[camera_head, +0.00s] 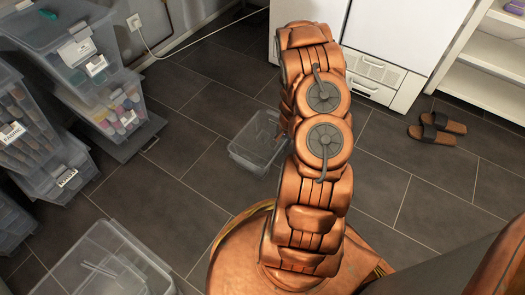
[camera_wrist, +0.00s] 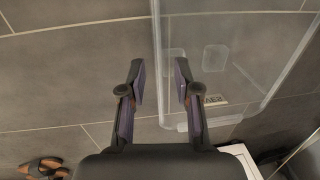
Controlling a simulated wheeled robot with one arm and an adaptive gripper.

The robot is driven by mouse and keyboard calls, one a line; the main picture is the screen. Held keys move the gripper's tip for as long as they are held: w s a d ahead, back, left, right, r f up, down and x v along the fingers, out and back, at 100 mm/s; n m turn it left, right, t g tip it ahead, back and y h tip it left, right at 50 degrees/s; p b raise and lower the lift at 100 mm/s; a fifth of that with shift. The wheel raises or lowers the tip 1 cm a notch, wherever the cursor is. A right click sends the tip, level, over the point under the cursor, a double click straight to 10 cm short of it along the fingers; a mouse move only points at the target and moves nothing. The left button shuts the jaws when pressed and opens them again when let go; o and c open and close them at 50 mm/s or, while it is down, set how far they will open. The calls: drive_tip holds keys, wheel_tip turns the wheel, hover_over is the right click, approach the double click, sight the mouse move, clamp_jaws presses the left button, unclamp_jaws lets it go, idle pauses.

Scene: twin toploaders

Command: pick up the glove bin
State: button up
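The clear bin (camera_head: 252,150) stands on the floor in the head view, with its right part hidden behind my arm. In the wrist view the clear bin (camera_wrist: 250,60) fills the upper right and bears a small, partly hidden label (camera_wrist: 213,99) whose visible letters look like the end of "gloves". It looks empty apart from pale patches. My gripper (camera_wrist: 160,80) is open, with nothing held. One side wall of the bin runs between its two fingers in the picture. I cannot tell how far above the rim they are.
Stacked clear bins (camera_head: 75,65) stand at the left. Another clear bin (camera_head: 105,262) is at the lower left. White appliances (camera_head: 385,50) and a shelf (camera_head: 490,60) are at the back. Sandals (camera_head: 437,129) lie at the right. Floor around the bin is mostly clear.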

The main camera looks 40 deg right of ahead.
sight(280, 149)
drive_tip(key=shift+w+f+b, duration=0.2)
drive_tip(key=shift+f+b, duration=0.45)
drive_tip(key=shift+f, duration=0.8)
drive_tip(key=shift+w+f+b, duration=0.15)
drive_tip(key=shift+f+b, duration=0.5)
drive_tip(key=shift+f, duration=0.8)
clamp_jaws()
